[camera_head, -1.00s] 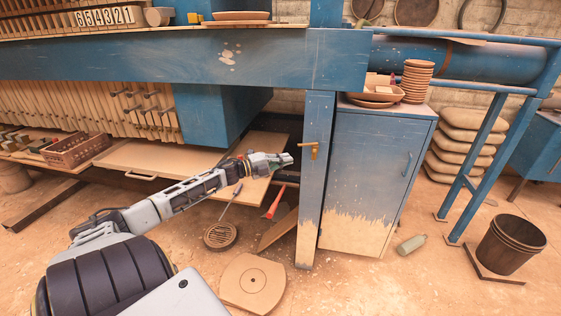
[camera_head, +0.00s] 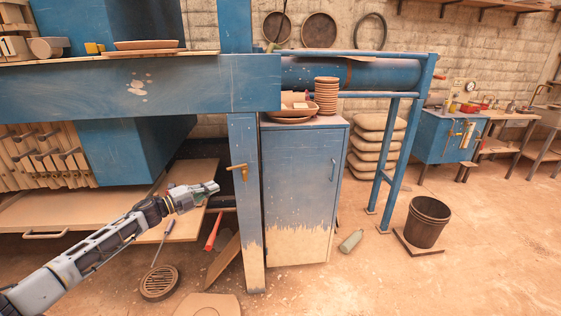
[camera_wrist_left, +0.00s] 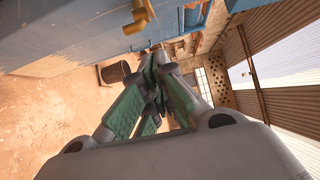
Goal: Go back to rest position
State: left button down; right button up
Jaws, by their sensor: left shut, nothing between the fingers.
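My left gripper (camera_head: 211,188) is at the end of my left arm, which comes in from the lower left in the head view. It is shut and empty, in front of the blue press frame and left of its post (camera_head: 243,205) with the brass handle (camera_head: 238,171). In the left wrist view the green-padded fingers (camera_wrist_left: 150,90) meet with nothing between them. My right gripper is not in view.
A blue cabinet (camera_head: 300,200) stands right of the post, with stacked clay dishes (camera_head: 326,95) on top. A bucket (camera_head: 426,222), a bottle (camera_head: 350,241) and a round grate (camera_head: 160,283) are on the floor. A low shelf board (camera_head: 90,208) juts out at left. The floor at lower right is clear.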

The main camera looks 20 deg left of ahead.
pick_arm(q)
jog(key=s+d+f+n+g+y, duration=0.2)
jog(key=s+d+f+n+y, duration=0.25)
jog(key=d+f+n, duration=0.45)
jog(key=s+d+f+n+g+y, duration=0.2)
jog(key=s+d+f+n+y, duration=0.3)
jog(key=f, duration=0.5)
jog(key=s+d+f+n+g+h, duration=0.1)
jog(key=s+d+n+g+h, duration=0.45)
jog(key=s+d, duration=1.35)
notch_tip(320, 180, down, 32)
jog(key=a+f+g+y, duration=0.1)
jog(key=g+y, duration=0.2)
jog(key=g, duration=0.2)
jog(key=s+a+f, duration=0.4)
jog(key=s+f, duration=0.5)
jog(key=s, duration=0.2)
jog(key=s+a+f, duration=0.4)
jog(key=s+f, duration=0.6)
jog(key=shift+s+f+g+y, duration=0.25)
jog(key=shift+s+g+y, duration=0.05)
jog(key=shift+s+g, duration=0.1)
